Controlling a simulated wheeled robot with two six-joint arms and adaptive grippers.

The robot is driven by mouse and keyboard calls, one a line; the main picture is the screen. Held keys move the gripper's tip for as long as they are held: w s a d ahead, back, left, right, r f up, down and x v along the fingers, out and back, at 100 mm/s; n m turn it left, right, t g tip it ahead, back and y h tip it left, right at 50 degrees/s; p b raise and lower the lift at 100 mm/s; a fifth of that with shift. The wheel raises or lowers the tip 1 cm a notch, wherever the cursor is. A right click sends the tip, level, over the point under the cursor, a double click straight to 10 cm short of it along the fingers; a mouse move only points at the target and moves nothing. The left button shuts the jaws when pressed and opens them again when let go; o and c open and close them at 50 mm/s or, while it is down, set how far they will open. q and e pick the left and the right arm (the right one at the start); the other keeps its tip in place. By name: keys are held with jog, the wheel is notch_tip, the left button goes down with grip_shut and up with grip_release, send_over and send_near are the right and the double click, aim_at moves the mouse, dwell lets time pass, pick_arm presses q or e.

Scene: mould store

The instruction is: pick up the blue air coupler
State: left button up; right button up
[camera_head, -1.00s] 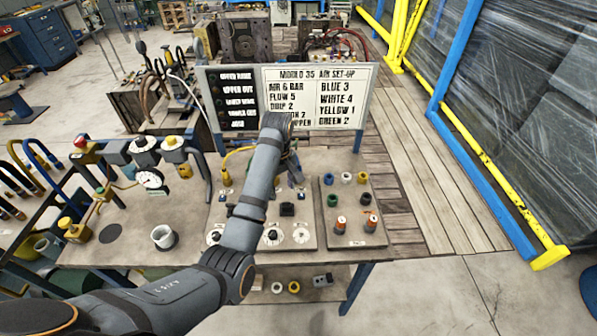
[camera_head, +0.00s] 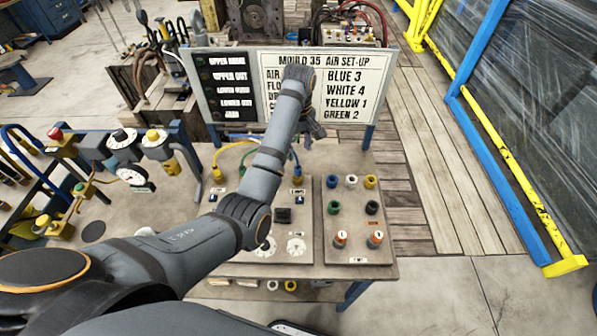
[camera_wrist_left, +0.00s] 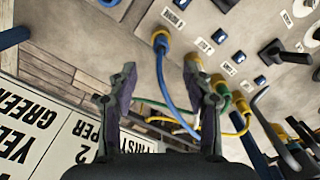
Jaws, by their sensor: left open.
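The blue air coupler (camera_head: 332,181) stands at the back left of a small plate (camera_head: 356,225) at the right end of the bench. White (camera_head: 351,181) and yellow (camera_head: 370,182) couplers stand to its right, and a green one (camera_head: 333,207) in front of it. My left gripper (camera_head: 315,130) hangs by the sign, above and behind the plate, partly hidden by my arm. In the left wrist view its two fingers (camera_wrist_left: 164,88) are apart with nothing gripped. My right gripper is not in view.
The set-up sign (camera_head: 325,85) stands upright along the bench's back edge. A panel with knobs and blue, green and yellow hoses (camera_head: 232,148) lies left of the plate. Two orange-banded pieces (camera_head: 341,238) stand at the plate's front. Valves and a gauge (camera_head: 131,177) are at left.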

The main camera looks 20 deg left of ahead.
aim_at(298, 166)
pick_arm(q)
notch_tip(298, 166, down, 4)
jog(key=b, duration=0.2)
jog(key=shift+b, duration=0.4)
jog(key=shift+w+f+b, duration=0.3)
jog(key=shift+w+f, duration=0.05)
jog(key=shift+f, duration=0.2)
jog(key=shift+s+a+f+b, duration=0.1)
jog(key=shift+s+f+b, duration=0.1)
jog(key=shift+f+b, duration=0.4)
notch_tip(298, 166, down, 3)
jog(key=shift+s+p, duration=0.15)
jog(key=shift+p, duration=0.2)
jog(key=shift+f, duration=0.15)
jog(key=c, duration=0.4)
grip_shut()
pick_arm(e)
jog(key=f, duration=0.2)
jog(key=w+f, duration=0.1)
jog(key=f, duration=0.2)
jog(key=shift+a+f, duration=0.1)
